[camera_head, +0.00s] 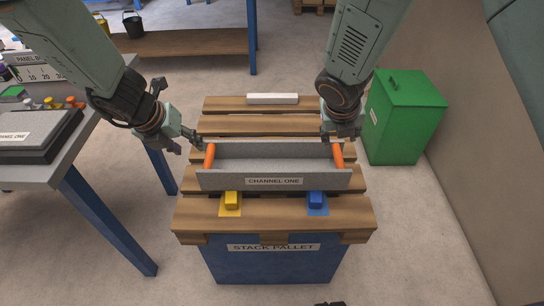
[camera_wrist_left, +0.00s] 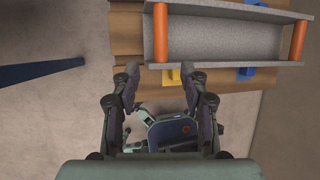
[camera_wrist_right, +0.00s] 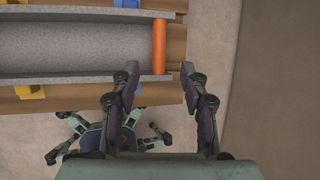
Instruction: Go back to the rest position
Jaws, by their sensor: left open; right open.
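My left gripper (camera_head: 190,137) is open and empty, just left of the grey channel's left end, close to its orange handle (camera_head: 209,157). In the left wrist view its two fingers (camera_wrist_left: 160,85) are spread, with floor and the pallet's edge between and beyond them. My right gripper (camera_head: 343,134) is open above the channel's right end, near the other orange handle (camera_head: 337,156). In the right wrist view its fingers (camera_wrist_right: 158,80) are apart with nothing between them. The channel (camera_head: 270,158), labelled CHANNEL ONE, rests on the wooden top of the stack pallet (camera_head: 280,213).
A yellow block (camera_head: 231,200) and a blue block (camera_head: 315,200) sit in front of the channel. A white bar (camera_head: 272,98) lies behind it. A green bin (camera_head: 403,115) stands at right. A grey table (camera_head: 50,172) with a labelled grey slab (camera_head: 32,131) is at left.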

